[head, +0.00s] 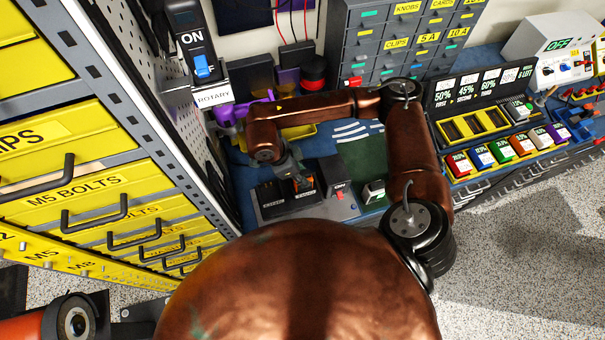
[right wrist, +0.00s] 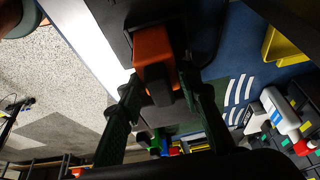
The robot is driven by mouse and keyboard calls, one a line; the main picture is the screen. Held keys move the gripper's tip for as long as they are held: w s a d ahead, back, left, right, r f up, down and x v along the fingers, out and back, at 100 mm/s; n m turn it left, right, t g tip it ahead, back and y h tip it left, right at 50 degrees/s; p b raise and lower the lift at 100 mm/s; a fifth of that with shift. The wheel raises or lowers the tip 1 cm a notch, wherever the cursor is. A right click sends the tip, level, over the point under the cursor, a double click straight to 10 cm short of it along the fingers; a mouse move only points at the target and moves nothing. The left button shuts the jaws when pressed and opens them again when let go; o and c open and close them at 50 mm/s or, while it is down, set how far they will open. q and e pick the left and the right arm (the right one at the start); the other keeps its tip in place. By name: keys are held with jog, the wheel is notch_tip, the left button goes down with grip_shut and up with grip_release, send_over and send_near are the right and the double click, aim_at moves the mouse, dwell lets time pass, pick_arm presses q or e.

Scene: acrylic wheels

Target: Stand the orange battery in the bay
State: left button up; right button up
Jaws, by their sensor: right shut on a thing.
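The orange battery (right wrist: 153,45) shows in the right wrist view between the two fingers of my right gripper (right wrist: 160,88), with a dark end towards the camera. In the head view the right gripper (head: 299,178) is low over a dark unit with slots (head: 268,194), and a small patch of orange (head: 307,184) shows at its fingertips. The battery's lower end is hidden, so I cannot tell how deep it sits in the unit. A station with yellow-lined bays (head: 448,131) stands at the right. My left gripper is out of view.
A row of coloured batteries (head: 482,156) stands in front of the station. A grey panel with a red switch (head: 340,196) adjoins the slotted unit. Grey drawers (head: 390,40) stand behind, and yellow drawers (head: 90,190) at the left. Blue bench (head: 365,210) shows between.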

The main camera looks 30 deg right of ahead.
dwell(0.3)
jog(key=o, duration=1.4)
jog(key=shift+c, duration=0.2)
jog(key=shift+r, duration=0.1)
jog(key=v, duration=1.2)
jog(key=shift+d, duration=0.1)
